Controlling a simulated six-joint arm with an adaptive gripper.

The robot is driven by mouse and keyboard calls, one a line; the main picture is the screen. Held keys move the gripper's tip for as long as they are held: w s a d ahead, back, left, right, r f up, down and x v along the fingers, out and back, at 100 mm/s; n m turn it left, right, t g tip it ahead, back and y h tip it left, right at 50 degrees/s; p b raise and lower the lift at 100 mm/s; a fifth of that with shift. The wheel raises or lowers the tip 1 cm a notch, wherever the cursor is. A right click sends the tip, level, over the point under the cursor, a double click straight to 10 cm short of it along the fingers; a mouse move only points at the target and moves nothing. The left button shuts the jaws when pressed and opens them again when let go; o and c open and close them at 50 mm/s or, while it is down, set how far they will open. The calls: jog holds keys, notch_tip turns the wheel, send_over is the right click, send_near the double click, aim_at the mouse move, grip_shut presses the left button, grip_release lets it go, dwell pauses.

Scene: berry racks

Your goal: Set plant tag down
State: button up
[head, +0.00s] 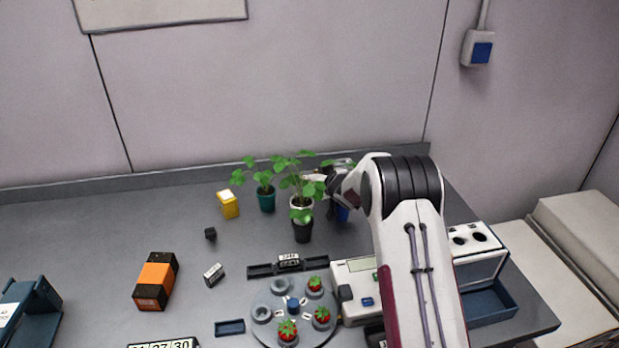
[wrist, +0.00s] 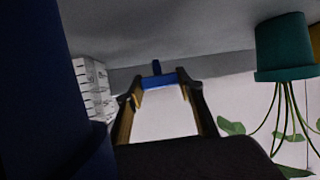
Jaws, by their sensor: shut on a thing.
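My gripper (wrist: 160,88) shows its two fingers closed on a small blue T-shaped piece, which looks like the plant tag (wrist: 151,82), held between the fingertips. In the head view my gripper (head: 333,184) is among the plants at the back of the bench, and the tag cannot be made out there. A dark blue pot (wrist: 38,85) fills the left of the wrist view, close to the camera. It shows below my gripper in the head view (head: 342,214). A teal potted plant (head: 266,200) stands to the left and also shows in the wrist view (wrist: 285,48).
A white potted plant (head: 302,210) and a black potted plant (head: 303,232) stand just left of my gripper. A yellow block (head: 228,206) is farther left. A round rack (head: 262,315) with strawberries and a white device (head: 352,273) are in front.

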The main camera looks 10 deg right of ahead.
jog(key=shift+f, duration=0.55)
dwell(0.4)
jog(key=o, duration=0.7)
jog(key=shift+r, duration=0.7)
jog(key=shift+v, duration=5.95)
jog(key=shift+d+f, duration=0.1)
jog(key=shift+f, duration=0.05)
jog(key=shift+s, duration=0.1)
